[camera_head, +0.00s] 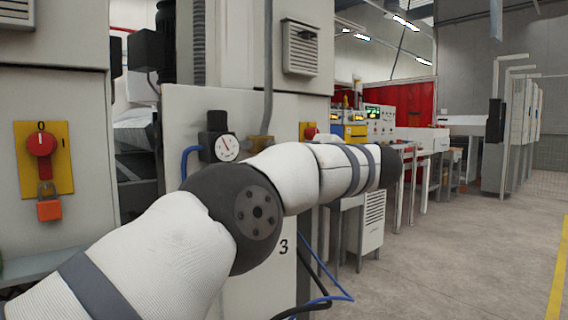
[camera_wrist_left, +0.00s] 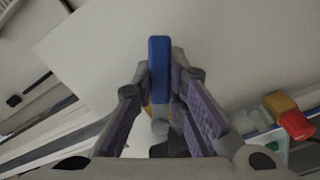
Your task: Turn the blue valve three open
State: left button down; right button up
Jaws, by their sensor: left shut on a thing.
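The blue valve handle (camera_wrist_left: 159,68) stands lengthwise in the middle of the left wrist view, in front of a pale panel. My left gripper (camera_wrist_left: 159,80) has its two purple-padded fingers on either side of the handle and is shut on it. A yellowish part shows at the foot of the handle, partly hidden by the gripper. In the head view my left arm hides both the handle and my left gripper. A "3" marking (camera_head: 284,246) shows on the cabinet below the arm. My right gripper is in neither view.
A pressure gauge (camera_head: 227,148) with a blue hose sits just behind my arm. A red rotary switch (camera_head: 40,143) and an orange padlock (camera_head: 48,208) are on the left cabinet. Hoses (camera_head: 322,298) hang low by the cabinet. Open floor (camera_head: 450,270) lies to the right.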

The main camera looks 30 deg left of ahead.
pick_arm(q)
jog(key=n, duration=0.2)
jog(key=shift+w+d+r+n, duration=0.15)
jog(key=shift+w+r+n, duration=0.1)
jog(key=shift+r+n, duration=0.75)
jog(key=shift+n, duration=0.7)
jog(key=shift+r, duration=0.15)
jog(key=c, duration=1.6)
grip_release()
jog(key=v, duration=1.2)
